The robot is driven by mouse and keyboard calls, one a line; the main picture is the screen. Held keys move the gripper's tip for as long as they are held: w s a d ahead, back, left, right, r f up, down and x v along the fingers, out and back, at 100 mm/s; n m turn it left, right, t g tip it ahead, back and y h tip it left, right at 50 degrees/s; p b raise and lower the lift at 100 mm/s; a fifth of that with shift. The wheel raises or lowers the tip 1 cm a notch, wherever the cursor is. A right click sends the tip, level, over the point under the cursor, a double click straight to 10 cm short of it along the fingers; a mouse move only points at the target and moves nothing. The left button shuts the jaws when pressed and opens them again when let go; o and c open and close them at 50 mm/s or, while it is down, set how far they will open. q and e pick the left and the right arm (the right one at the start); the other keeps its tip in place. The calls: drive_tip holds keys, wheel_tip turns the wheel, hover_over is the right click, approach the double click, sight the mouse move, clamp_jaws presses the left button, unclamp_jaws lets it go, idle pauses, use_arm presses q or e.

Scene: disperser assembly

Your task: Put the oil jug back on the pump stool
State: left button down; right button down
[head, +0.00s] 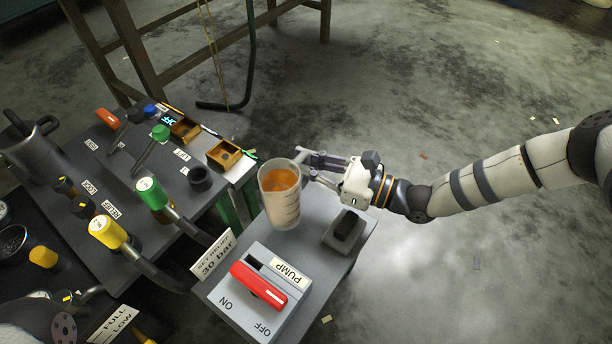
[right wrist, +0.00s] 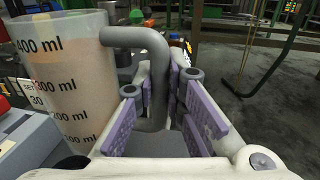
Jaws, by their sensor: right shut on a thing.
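The oil jug (head: 280,207) is a translucent measuring jug with orange liquid and ml marks. In the head view it is upright over the back-left part of the grey pump stool (head: 318,262); I cannot tell whether its base touches the top. My right gripper (head: 306,168) comes from the right and is shut on the jug's handle. In the right wrist view the jug (right wrist: 62,85) stands at the left, its grey handle (right wrist: 158,75) between the purple pads of the gripper (right wrist: 155,125). My left gripper is not in view.
A pump switch box (head: 238,306) with a red lever (head: 258,285) fills the stool's front. A dark block on a grey base (head: 345,230) sits at its right. A sign (head: 214,257) and a bench with valves (head: 120,170) stand left.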

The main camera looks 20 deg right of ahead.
drive_tip(key=f, duration=0.1)
drive_tip(key=f+b, duration=0.2)
drive_tip(key=f, duration=0.1)
drive_tip(key=shift+w+d, duration=0.25)
drive_tip(key=shift+r, duration=0.15)
drive_tip(key=shift+f, duration=0.2)
drive_tip(key=c, duration=1.7)
unclamp_jaws()
drive_tip(key=shift+o, duration=0.2)
drive_tip(key=shift+r, duration=0.15)
drive_tip(key=p+v, duration=0.2)
drive_tip(key=v, duration=1)
drive_tip(key=shift+r, duration=0.1)
